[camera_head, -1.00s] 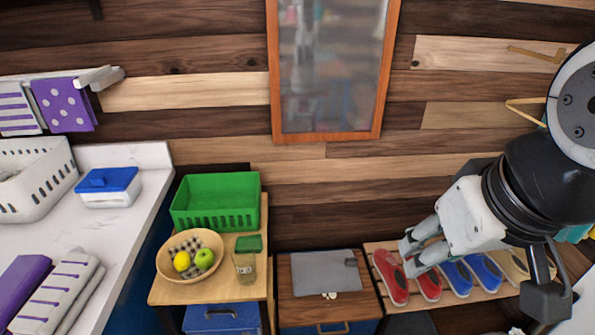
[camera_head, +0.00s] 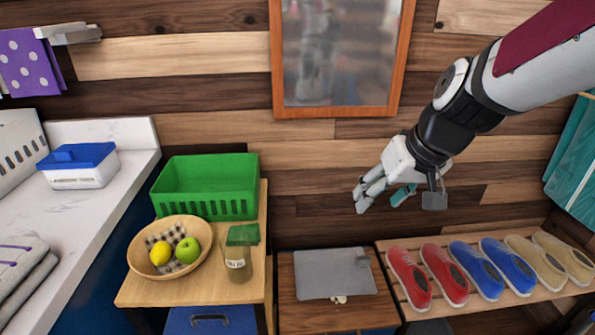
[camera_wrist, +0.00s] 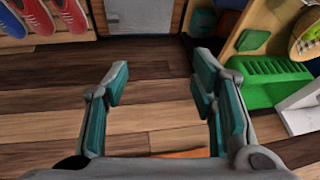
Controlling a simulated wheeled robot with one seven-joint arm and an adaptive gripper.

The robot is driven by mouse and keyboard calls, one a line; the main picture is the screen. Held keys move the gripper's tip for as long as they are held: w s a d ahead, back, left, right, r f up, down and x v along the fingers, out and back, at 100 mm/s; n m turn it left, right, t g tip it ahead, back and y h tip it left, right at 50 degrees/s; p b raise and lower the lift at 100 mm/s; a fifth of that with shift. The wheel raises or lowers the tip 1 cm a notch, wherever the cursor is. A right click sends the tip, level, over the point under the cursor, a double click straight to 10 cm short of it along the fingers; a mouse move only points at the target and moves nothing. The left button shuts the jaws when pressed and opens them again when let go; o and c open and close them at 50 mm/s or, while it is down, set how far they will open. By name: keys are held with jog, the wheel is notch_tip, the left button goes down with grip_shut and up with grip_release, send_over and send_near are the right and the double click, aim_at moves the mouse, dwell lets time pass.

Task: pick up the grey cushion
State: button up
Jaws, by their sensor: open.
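A flat grey rectangular piece (camera_head: 333,274) with a darker tab at its right end lies on a low wooden cabinet (camera_head: 350,318). It is the only grey candidate I see for the cushion, but it looks thin and I cannot tell whether it is one. Its likely lower part shows at the top of the wrist view (camera_wrist: 143,14). My gripper (camera_head: 379,199) hangs in the air above and to the right of it, in front of the wooden wall. In the wrist view my gripper (camera_wrist: 160,75) has its teal-padded fingers wide apart with nothing between them.
A wooden stand left of the cabinet holds a green crate (camera_head: 207,187), a fruit bowl (camera_head: 140,270) and a glass jar (camera_head: 238,265). A slatted rack of red, blue and tan shoes (camera_head: 488,268) stands right. A framed mirror (camera_head: 338,55) hangs behind.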

jog(key=w+d+f+b, duration=0.2)
jog(key=w+f+b, duration=0.3)
jog(key=f, duration=0.4)
jog(key=w+d+f+b, duration=0.3)
jog(key=w+f, duration=0.4)
jog(key=f, duration=0.2)
jog(key=h+b, duration=0.2)
jog(key=b, duration=0.2)
send_near(363, 256)
jog(key=shift+m, duration=0.3)
jog(key=b+x, duration=0.2)
jog(key=x, duration=0.1)
jog(key=b+x, duration=0.1)
jog(key=shift+w+d+f, duration=0.2)
jog(key=shift+d, duration=0.1)
jog(key=shift+b+x, duration=1.3)
jog(key=shift+x, duration=1.65)
jog(key=shift+a, duration=0.15)
grip_shut()
